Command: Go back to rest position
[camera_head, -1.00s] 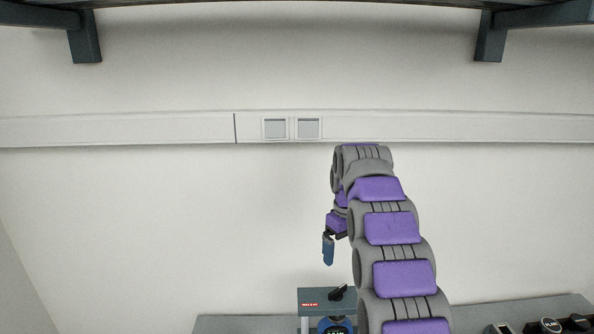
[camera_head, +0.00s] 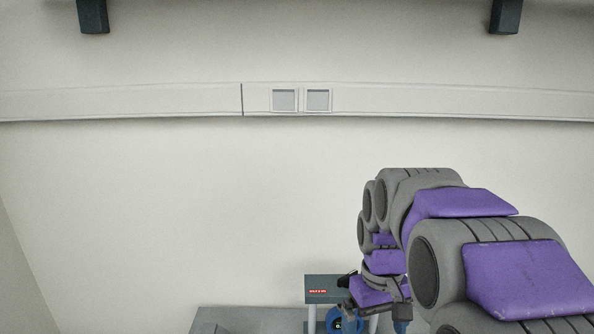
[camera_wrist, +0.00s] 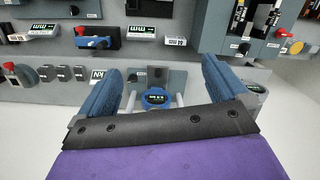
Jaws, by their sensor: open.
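My gripper (camera_wrist: 158,78) shows in the wrist view as two blue fingers held wide apart, with nothing between them. In the head view only a blue finger (camera_head: 402,326) shows at the bottom edge, below my folded purple and grey arm. A small test machine with a grey top (camera_head: 325,288) and red label stands at the bottom of the head view, left of my arm, with a blue round part (camera_head: 345,320) below its top. In the wrist view this blue part (camera_wrist: 156,98) appears beyond the gripper, between the fingers. My arm partly hides the machine in the head view.
A grey bench (camera_head: 235,320) runs along the white wall. The wall carries a trunking strip (camera_head: 150,103) with two sockets (camera_head: 301,100). In the wrist view, panels with red knobs and small displays (camera_wrist: 141,32) line the far side.

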